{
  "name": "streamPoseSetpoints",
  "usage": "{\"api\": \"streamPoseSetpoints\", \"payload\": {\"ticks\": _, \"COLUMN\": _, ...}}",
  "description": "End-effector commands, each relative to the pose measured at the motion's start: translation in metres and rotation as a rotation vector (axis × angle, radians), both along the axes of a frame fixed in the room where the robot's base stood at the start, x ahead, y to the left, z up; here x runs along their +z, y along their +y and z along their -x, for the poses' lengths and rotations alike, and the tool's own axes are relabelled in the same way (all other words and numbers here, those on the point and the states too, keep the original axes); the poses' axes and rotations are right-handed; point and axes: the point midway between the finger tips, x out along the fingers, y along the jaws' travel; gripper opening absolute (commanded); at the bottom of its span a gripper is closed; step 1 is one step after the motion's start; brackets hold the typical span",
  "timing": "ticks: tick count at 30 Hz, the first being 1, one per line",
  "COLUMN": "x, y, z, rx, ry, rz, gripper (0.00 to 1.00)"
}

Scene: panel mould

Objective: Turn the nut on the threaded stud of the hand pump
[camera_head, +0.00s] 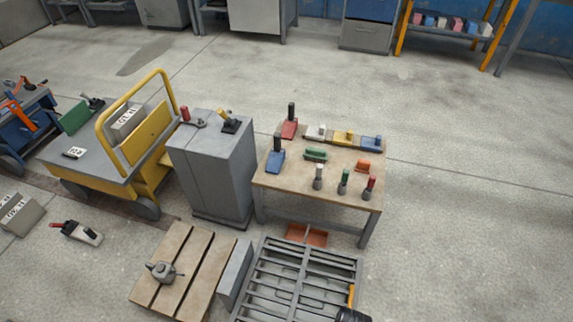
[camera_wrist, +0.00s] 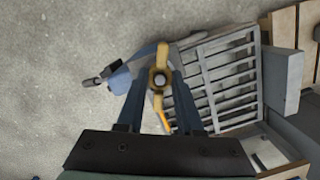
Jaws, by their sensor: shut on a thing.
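In the wrist view, a yellow two-winged nut (camera_wrist: 161,53) sits around the grey end of a threaded stud (camera_wrist: 159,79). The blue-grey body of what looks like the hand pump (camera_wrist: 121,80) shows behind it, with a dark handle end (camera_wrist: 91,82) to the left. My gripper (camera_wrist: 161,78) has its two blue-grey fingers on either side of the nut's hub and is shut on it. One wing points up in the picture, the other down between the fingers. The threads below the nut are hidden. I cannot make out the nut in the head view.
A grey slatted frame (camera_head: 262,277) lies at the bottom middle of the head view. A wood-topped slab (camera_head: 208,262) is left of it. A table (camera_head: 290,178) with several tools and a grey cabinet (camera_head: 205,178) stand behind. A yellow cart (camera_head: 152,137) is left. Floor at right is clear.

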Motion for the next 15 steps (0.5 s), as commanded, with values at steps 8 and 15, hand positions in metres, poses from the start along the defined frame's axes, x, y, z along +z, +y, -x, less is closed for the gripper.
{"api": "streamPoseSetpoints", "payload": {"ticks": 8, "x": -0.0002, "y": 0.0022, "z": 0.0022, "rx": -0.013, "ry": 0.007, "rz": -0.007, "gripper": 0.41}}
{"api": "streamPoseSetpoints", "payload": {"ticks": 15, "x": -0.0001, "y": 0.0011, "z": 0.0009, "rx": -0.012, "ry": 0.004, "rz": -0.003, "gripper": 0.70}}
